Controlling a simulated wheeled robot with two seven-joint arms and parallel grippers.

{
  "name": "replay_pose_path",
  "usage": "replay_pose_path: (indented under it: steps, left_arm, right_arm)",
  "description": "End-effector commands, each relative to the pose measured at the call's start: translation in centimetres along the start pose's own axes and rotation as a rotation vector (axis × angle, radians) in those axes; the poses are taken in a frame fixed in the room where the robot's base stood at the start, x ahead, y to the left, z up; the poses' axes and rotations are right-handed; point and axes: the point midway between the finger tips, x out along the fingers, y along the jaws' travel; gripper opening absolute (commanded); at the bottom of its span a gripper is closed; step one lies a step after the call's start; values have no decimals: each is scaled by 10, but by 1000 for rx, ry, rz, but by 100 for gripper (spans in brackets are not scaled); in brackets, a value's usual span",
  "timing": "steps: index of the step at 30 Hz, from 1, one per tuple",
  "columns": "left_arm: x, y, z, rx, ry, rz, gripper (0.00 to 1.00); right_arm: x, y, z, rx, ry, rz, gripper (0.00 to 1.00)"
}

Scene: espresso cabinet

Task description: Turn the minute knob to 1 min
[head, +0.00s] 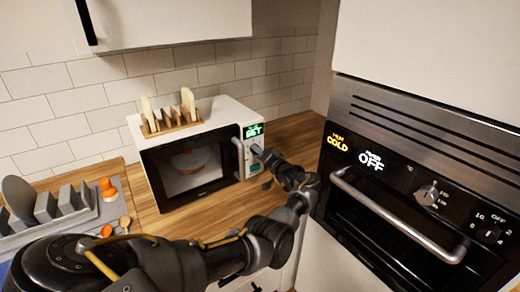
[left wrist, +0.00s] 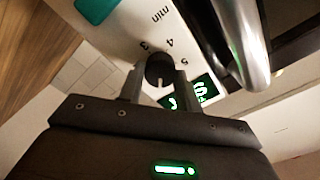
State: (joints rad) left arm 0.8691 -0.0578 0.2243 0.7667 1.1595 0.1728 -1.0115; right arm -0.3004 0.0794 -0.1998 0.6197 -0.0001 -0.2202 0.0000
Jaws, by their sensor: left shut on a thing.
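The minute knob (left wrist: 160,68) is a dark round knob on the white control panel of the microwave (head: 220,110). My left gripper (left wrist: 158,84) is shut on it, with one finger on each side. A short pale mark shows on the knob, pointing toward the gripper body. The printed numbers 3, 4 and 5 and the word "min" show around it; the rest of the scale is hidden. In the head view my left gripper (head: 257,152) reaches the panel and covers the knob. My right gripper is not in view.
A green-lit display (head: 253,131) sits above the knob. The microwave door handle (head: 238,158) runs close beside the gripper. A toast rack (head: 170,122) stands on top of the microwave. The oven (head: 410,185) with its bar handle is at the right.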

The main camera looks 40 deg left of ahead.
Motion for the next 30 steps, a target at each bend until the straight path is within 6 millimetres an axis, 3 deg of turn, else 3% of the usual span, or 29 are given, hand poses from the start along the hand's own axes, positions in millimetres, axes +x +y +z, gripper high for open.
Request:
replay_pose_path:
  steps: [12,30]
  left_arm:
    - [0,0,0,275,0,1,11]
    - [0,1,0,360,0,1,11]
  right_arm:
    - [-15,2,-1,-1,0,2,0]
    - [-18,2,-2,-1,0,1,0]
